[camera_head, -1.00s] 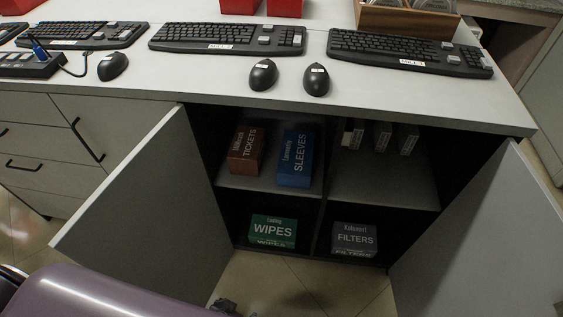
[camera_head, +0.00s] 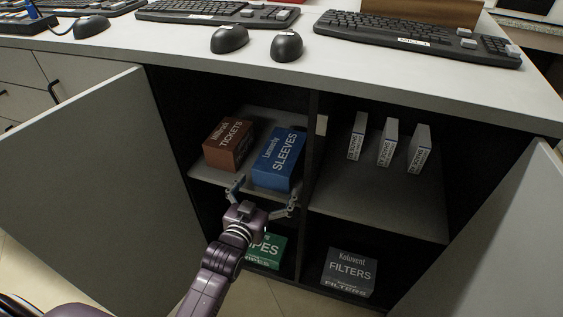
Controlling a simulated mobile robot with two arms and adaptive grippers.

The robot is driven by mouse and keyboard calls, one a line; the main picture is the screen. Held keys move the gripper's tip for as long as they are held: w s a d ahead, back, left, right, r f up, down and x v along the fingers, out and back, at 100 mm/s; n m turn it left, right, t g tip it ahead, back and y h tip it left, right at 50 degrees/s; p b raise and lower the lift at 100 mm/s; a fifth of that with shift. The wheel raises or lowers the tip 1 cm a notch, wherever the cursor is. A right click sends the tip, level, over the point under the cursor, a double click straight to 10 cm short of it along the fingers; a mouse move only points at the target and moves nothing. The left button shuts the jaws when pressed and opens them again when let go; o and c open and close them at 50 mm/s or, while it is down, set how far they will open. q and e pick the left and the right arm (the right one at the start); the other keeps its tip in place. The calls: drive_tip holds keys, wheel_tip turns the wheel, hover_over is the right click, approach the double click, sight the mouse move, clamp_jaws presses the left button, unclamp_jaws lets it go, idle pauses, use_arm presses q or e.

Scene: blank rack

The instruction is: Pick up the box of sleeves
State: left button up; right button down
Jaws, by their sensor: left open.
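The blue box of sleeves (camera_head: 279,160) sits on the upper left shelf of the open cabinet, its label facing up and out. My left gripper (camera_head: 262,190) is open just in front of that shelf's front edge. Its two fingers are spread below and in front of the blue box, one toward each side, with nothing between them. I cannot tell whether a finger touches the shelf edge. My right gripper is not in view.
A brown tickets box (camera_head: 228,145) stands close left of the blue box. Below are a green wipes box (camera_head: 272,250), partly hidden by my arm, and a grey filters box (camera_head: 349,272). Open doors (camera_head: 100,185) flank the cabinet. Several white boxes (camera_head: 387,143) stand on the upper right shelf.

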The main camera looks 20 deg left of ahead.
sight(280, 153)
use_arm(q)
drive_tip(key=w+r, duration=0.1)
drive_tip(key=w+r+t, duration=0.1)
drive_tip(key=shift+r+t, duration=0.3)
drive_tip(key=shift+r, duration=0.05)
drive_tip(key=shift+w+r, duration=0.15)
drive_tip(key=shift+w, duration=0.05)
drive_tip(key=w, duration=0.3)
drive_tip(key=shift+w+d+b, duration=0.1)
drive_tip(key=shift+b, duration=0.2)
drive_tip(key=shift+w+d+r+b, duration=0.15)
drive_tip(key=shift+w+b, duration=0.25)
drive_tip(key=shift+w, duration=1.8)
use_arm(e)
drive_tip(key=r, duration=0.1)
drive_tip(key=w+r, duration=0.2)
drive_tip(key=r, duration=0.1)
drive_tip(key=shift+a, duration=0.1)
use_arm(q)
drive_tip(key=shift+c, duration=0.6)
drive_tip(key=c, duration=1.3)
drive_tip(key=shift+r, duration=0.1)
drive_tip(key=shift+c, duration=0.6)
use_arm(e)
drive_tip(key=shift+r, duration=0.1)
